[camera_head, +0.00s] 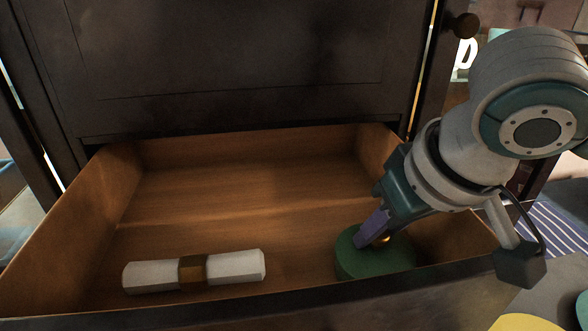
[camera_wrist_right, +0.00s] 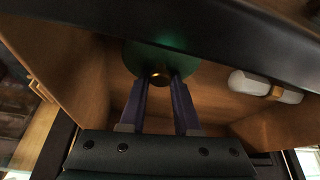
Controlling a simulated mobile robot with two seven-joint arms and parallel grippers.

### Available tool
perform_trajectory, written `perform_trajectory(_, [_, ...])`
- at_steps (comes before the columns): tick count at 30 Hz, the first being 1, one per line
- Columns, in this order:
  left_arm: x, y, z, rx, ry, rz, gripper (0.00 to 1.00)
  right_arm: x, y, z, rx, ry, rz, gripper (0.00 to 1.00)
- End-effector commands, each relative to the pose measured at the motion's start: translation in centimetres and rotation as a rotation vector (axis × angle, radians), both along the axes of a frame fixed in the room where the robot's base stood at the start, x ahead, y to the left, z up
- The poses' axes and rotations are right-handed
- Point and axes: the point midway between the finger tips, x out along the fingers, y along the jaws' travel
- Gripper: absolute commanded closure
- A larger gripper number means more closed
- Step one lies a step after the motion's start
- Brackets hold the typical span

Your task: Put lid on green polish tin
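A green round tin (camera_head: 375,268) stands in the front right corner of the open drawer. Its green lid (camera_head: 350,243) with a small brass knob is on top, level as far as I can see; the seam between them is too dark to make out. My right gripper (camera_head: 372,238) reaches down from the right, its purple fingertips at the knob. In the right wrist view, the fingers (camera_wrist_right: 159,80) stand one on each side of the brass knob and appear to touch it, with the green lid (camera_wrist_right: 150,58) beyond. My left gripper is not in view.
The wooden drawer (camera_head: 250,215) is pulled out of a dark cabinet (camera_head: 230,60). A white roll with a brown band (camera_head: 240,266) lies at its front left; it also shows in the wrist view (camera_wrist_right: 252,84). The drawer's back and middle are clear.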

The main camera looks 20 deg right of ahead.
Motion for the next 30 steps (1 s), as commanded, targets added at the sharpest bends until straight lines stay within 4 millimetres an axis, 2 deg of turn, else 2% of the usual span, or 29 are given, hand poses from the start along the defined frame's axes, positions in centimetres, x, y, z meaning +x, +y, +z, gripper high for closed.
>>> perform_trajectory(1, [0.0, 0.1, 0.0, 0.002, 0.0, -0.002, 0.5, 0.0, 0.0, 0.0, 0.0, 0.0, 0.0, 0.64])
perform_trajectory(9, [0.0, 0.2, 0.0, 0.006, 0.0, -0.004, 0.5, 0.0, 0.0, 0.0, 0.0, 0.0, 0.0, 0.34])
perform_trajectory(16, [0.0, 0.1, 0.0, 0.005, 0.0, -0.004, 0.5, 0.0, 0.0, 0.1, 0.0, 0.0, 0.0, 0.34])
perform_trajectory(19, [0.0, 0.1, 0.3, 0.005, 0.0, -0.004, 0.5, -0.3, 0.0, 0.7, 0.0, -0.001, 0.001, 0.34])
perform_trajectory(30, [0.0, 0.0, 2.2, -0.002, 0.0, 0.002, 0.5, -3.2, 0.2, 7.1, 0.0, -0.002, 0.002, 0.34])
